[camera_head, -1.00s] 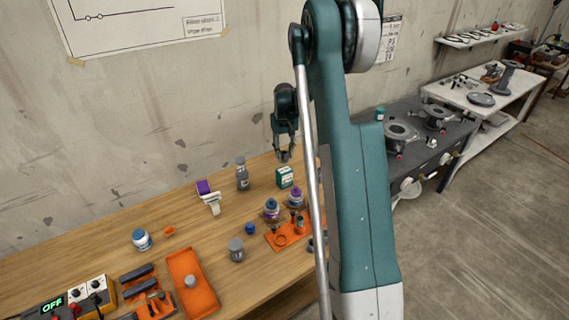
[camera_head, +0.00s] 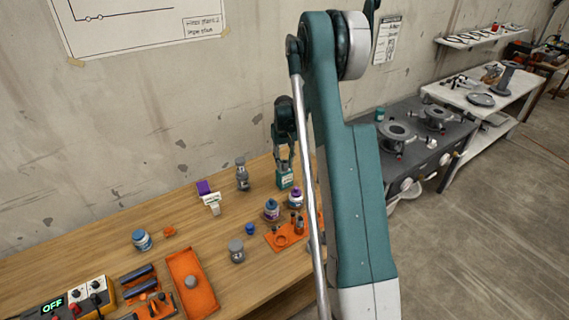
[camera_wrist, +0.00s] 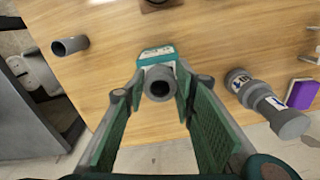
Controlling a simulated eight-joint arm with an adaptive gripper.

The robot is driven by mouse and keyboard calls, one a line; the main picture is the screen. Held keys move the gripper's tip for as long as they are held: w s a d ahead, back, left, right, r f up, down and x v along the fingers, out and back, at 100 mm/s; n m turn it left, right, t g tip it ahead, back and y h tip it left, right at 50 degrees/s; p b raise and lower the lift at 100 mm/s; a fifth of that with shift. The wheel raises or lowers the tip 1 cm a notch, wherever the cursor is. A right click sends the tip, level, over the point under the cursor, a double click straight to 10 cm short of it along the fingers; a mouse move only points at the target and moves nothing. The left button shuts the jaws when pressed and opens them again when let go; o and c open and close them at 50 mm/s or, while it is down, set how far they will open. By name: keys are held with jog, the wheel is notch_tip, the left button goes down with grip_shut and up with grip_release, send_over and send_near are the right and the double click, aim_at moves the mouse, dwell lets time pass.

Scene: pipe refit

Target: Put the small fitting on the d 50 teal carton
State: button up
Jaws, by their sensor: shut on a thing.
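The teal carton (camera_head: 285,181) stands on the wooden bench near its wall side, and shows in the wrist view (camera_wrist: 151,52) with its pale top partly hidden. My gripper (camera_head: 284,167) is directly above the carton, pointing down. In the wrist view my gripper (camera_wrist: 161,88) has its two green fingers on either side of a small grey fitting (camera_wrist: 161,78), a short tube whose round opening faces the camera. It is shut on that fitting. The fitting covers part of the carton. I cannot tell whether the two touch.
A loose grey tube (camera_wrist: 70,46) lies at upper left in the wrist view.

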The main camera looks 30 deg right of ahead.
jog(key=shift+f, duration=0.2)
jog(key=o, duration=0.9)
jog(key=shift+r, duration=0.2)
notch_tip(320, 180, up, 12)
dwell(0.3)
dwell(0.6)
